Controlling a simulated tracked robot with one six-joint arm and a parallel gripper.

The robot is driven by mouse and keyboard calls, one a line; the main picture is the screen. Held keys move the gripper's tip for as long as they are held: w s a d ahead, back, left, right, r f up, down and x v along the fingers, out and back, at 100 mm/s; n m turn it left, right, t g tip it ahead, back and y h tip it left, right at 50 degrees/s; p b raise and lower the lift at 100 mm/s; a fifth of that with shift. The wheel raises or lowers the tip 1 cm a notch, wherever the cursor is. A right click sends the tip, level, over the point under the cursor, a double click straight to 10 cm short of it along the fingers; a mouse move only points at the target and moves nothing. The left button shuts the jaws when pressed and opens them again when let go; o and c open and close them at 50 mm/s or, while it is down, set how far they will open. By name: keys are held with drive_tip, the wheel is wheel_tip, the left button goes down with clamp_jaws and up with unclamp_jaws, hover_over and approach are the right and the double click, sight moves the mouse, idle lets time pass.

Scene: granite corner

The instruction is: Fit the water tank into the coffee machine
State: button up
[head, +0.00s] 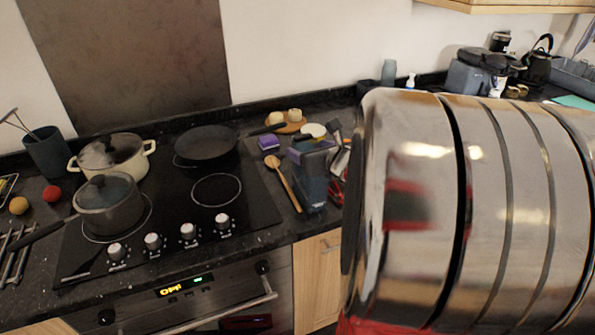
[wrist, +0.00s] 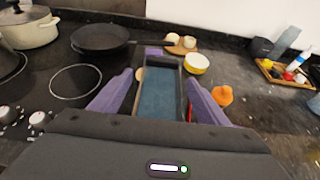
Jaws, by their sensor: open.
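The water tank (wrist: 160,92), a clear bluish open-topped box with a dark rim, stands on the counter in the wrist view. My gripper (wrist: 158,98) is open, with one purple finger on each side of the tank; I cannot tell whether they touch it. In the head view the tank (head: 313,178) stands right of the hob, and my gripper (head: 318,152) is partly hidden by my large silver arm. A blue-grey and black appliance (head: 468,77) at the back right looks like the coffee machine; my arm covers the counter in front of it.
A wooden spoon (head: 284,184) and a purple sponge (head: 268,142) lie near the tank. A round board (head: 288,127) with pale items is behind it. A black pan (head: 206,143) and pots (head: 110,203) occupy the hob. A wooden tray (wrist: 290,74) of small items stands right.

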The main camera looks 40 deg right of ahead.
clamp_jaws()
idle(0.8)
drive_tip(key=shift+r, duration=0.1)
